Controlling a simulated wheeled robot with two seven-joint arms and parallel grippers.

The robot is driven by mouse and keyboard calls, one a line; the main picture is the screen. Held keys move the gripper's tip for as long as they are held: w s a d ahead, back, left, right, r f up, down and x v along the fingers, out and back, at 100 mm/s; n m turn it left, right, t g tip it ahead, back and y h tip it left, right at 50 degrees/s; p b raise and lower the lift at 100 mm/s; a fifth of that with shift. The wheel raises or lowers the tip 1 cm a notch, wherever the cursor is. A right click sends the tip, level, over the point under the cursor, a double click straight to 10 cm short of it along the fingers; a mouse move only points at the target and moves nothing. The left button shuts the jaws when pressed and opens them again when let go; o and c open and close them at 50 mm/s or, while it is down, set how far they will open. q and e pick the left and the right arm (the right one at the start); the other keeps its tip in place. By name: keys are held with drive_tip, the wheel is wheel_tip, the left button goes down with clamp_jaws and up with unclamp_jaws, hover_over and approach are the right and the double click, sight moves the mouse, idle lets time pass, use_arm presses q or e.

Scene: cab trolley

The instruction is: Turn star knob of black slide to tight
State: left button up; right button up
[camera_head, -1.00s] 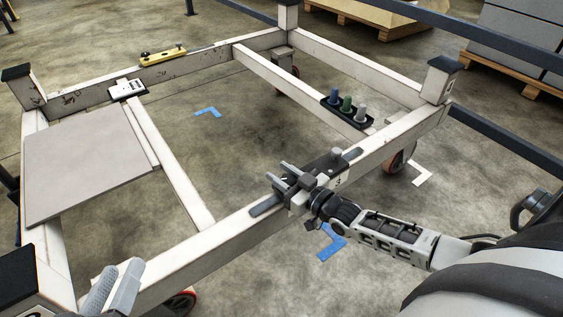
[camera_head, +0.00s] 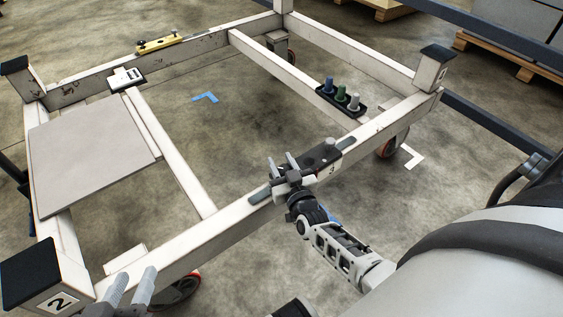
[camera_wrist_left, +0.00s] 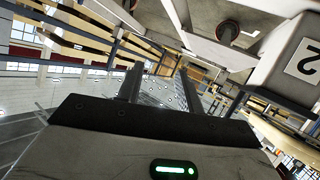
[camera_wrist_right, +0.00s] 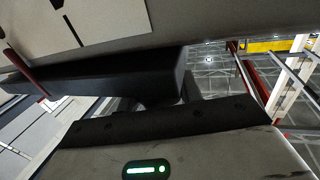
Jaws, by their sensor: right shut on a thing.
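The black slide (camera_head: 318,157) sits on the near white beam by the number 3, between grey slot ends. My right gripper (camera_head: 284,170) is at its left end, with its fingers pointing up and away. It is shut on the star knob, which the fingers mostly hide in the head view. In the right wrist view a dark part, seemingly the knob (camera_wrist_right: 160,101), shows between the fingers, below the slide's dark body (camera_wrist_right: 95,88). I cannot read the knob's angle. My left gripper (camera_head: 131,288) is low at the near left; its fingers (camera_wrist_left: 160,88) are apart and empty.
The white trolley frame (camera_head: 225,228) surrounds open floor. A grey panel (camera_head: 90,155) lies on its left side. A black tray (camera_head: 330,97) with blue, green and grey pegs sits on the right crossbar. A yellow level (camera_head: 160,43) lies on the far beam.

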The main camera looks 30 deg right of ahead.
drive_tip(key=o, duration=1)
drive_tip(key=shift+s, duration=0.4)
use_arm(q)
drive_tip(key=f+g+p, duration=0.1)
drive_tip(key=p, duration=0.1)
drive_tip(key=a+f+g+y+p, duration=0.1)
drive_tip(key=shift+a+f+p, duration=0.1)
drive_tip(key=shift+f+p, duration=0.2)
drive_tip(key=shift+p, duration=0.1)
use_arm(e)
drive_tip(key=s+a, duration=0.1)
drive_tip(key=s, duration=0.4)
drive_tip(key=s+a, duration=0.1)
drive_tip(key=s, duration=0.4)
drive_tip(key=s+a, duration=0.1)
drive_tip(key=s, duration=0.3)
drive_tip(key=shift+s, duration=0.4)
